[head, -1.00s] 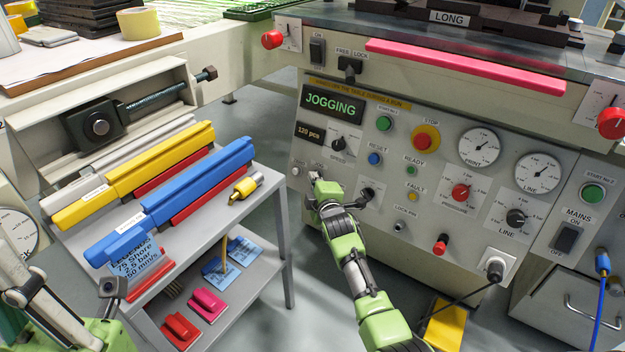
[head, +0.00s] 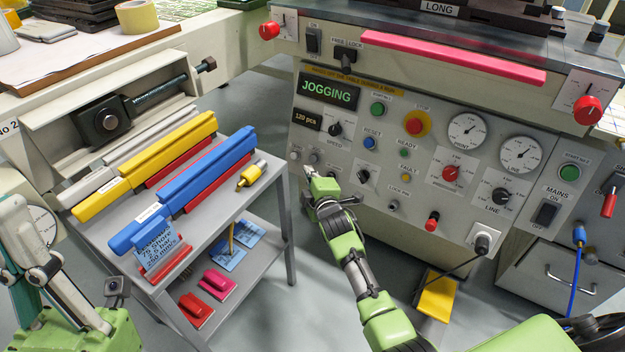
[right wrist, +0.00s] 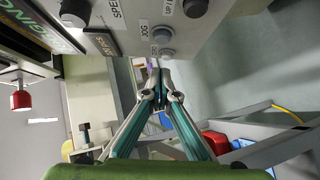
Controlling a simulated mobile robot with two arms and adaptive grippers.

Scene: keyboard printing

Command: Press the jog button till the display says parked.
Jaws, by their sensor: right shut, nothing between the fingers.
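The display (head: 329,90) reads JOGGING in green letters. The jog button (head: 315,158) is a small grey button on the panel. It also shows in the right wrist view (right wrist: 162,33), beside its JOG label. Another grey button (head: 295,156) sits to its left. My right gripper (head: 308,171) is shut and empty, its tips just below the two buttons and apart from the jog button. In the right wrist view its closed tips (right wrist: 157,68) point toward the other button. My left gripper (head: 18,215) is partly in view at the left edge, away from the panel; its opening is unclear.
The speed knob (head: 335,129), the red stop button (head: 414,126) and the blue reset button (head: 369,143) are nearby on the panel. A grey cart (head: 272,190) with coloured squeegees stands left of my right arm. A yellow pedal (head: 437,297) is on the floor.

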